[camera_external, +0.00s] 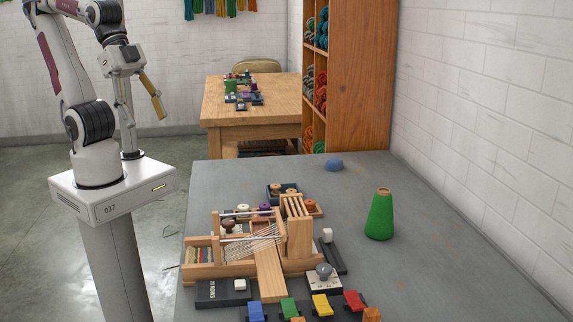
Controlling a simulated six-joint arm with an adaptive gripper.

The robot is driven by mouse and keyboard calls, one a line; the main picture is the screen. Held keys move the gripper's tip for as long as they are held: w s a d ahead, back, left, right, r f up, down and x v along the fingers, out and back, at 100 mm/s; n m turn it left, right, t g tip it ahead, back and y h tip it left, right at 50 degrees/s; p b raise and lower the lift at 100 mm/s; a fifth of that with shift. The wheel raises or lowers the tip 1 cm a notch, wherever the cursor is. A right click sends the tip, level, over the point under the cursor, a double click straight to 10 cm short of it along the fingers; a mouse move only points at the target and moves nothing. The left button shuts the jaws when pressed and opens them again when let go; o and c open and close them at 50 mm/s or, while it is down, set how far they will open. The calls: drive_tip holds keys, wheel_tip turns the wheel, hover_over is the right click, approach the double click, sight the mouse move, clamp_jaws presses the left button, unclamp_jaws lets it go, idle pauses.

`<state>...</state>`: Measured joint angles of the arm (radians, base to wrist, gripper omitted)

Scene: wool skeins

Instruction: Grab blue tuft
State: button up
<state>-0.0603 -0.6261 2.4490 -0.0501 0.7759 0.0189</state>
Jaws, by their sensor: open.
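The blue tuft (334,165) is a small rounded lump lying on the grey table (360,270), near its far edge. It stands clear of the objects around it. My gripper (146,135) hangs at the left, off the table and above my base. It is open, with its fingers spread apart, and nothing shows between them. It is well to the left of the blue tuft and apart from it.
A green cone (380,215) stands right of centre on the table. A wooden loom-like device (270,262) fills the front left, with coloured levers (320,305) before it. The tabletop around the tuft is bare. A wooden shelf (355,80) with yarn stands behind.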

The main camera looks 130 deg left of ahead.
drive_tip(key=w+a+n+t+y, duration=0.1)
drive_tip(key=w+a+n, duration=0.1)
drive_tip(key=w+a, duration=0.55)
drive_tip(key=w+a+n+t+y, duration=0.15)
drive_tip(key=w+a, duration=0.25)
drive_tip(key=w, duration=0.7)
drive_tip(key=w+a+f+n+y, duration=0.1)
drive_tip(key=w+a+f+n, duration=0.2)
drive_tip(key=a, duration=0.5)
drive_tip(key=w+a+f+n+y, duration=0.1)
drive_tip(key=w+a+f, duration=0.3)
drive_tip(key=a, duration=0.4)
drive_tip(key=n+g+y, duration=0.4)
drive_tip(key=n+y, duration=0.2)
drive_tip(key=y, duration=0.1)
hover_over(332, 163)
drive_tip(key=w+d, duration=0.6)
drive_tip(key=d, duration=0.5)
wheel_tip(332, 163, down, 16)
drive_tip(key=s+a+f, duration=0.2)
drive_tip(key=s+a+f+n+g, duration=0.1)
drive_tip(key=s, duration=0.1)
drive_tip(key=s+a+f+g+y, duration=0.1)
drive_tip(key=s+a+f, duration=0.1)
drive_tip(key=s, duration=0.1)
drive_tip(key=shift+s+a+f+n, duration=0.1)
drive_tip(key=shift+a+f+n, duration=0.15)
drive_tip(key=shift+a+f, duration=0.1)
drive_tip(key=shift+r, duration=0.1)
drive_tip(key=shift+x, duration=1.3)
